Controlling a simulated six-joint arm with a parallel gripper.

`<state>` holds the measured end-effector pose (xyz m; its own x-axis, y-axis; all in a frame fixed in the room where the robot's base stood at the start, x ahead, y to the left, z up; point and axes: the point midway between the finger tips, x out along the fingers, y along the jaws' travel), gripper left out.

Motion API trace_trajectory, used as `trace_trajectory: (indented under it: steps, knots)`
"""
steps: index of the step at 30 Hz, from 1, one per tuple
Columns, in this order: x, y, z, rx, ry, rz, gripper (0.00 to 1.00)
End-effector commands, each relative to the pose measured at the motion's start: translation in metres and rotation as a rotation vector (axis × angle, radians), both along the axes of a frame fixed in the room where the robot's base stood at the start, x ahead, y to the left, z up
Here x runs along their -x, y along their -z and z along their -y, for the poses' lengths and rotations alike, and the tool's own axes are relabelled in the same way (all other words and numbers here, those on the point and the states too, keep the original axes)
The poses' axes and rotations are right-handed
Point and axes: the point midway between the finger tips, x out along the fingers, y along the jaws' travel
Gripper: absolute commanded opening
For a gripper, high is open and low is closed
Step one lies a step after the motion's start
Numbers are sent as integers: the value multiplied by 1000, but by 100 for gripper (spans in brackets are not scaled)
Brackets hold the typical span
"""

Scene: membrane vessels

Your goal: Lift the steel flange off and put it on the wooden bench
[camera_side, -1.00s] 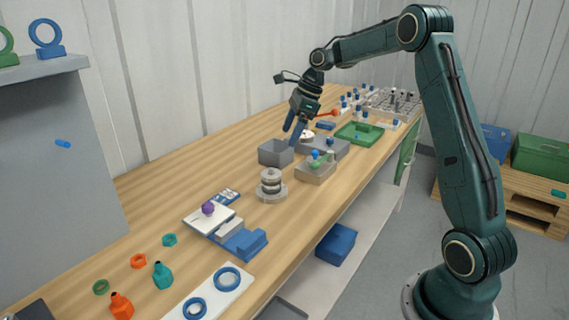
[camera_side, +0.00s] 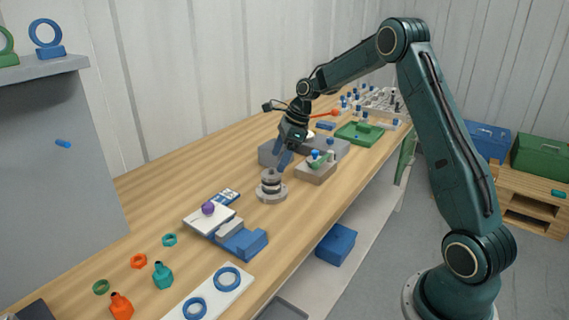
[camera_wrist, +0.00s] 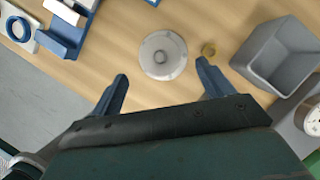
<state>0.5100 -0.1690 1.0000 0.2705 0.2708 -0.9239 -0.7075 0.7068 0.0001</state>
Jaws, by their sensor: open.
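The steel flange (camera_side: 269,174) is the top disc of a round grey stack with dark bands, upright on the wooden bench (camera_side: 190,167). In the wrist view the flange (camera_wrist: 163,54) shows from above as a pale disc with a ring at its centre. My gripper (camera_side: 279,170) is open, above and just behind the stack in the side view. In the wrist view my gripper's two blue fingers (camera_wrist: 161,84) are spread wide, with the flange ahead of them, between their lines. Nothing is between the fingers. Contact with the stack is not visible.
A blue fixture (camera_side: 240,240) lies in front. Bare bench lies to the left.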

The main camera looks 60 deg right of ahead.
Motion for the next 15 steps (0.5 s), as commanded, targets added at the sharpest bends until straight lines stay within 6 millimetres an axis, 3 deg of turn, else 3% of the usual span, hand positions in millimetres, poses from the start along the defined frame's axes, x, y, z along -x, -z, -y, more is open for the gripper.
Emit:
trace_trajectory:
  steps: [9,15]
  knots:
    - [-10,33,-10,-1,-1,-3,80]
    - [-13,41,-12,1,0,0,80]
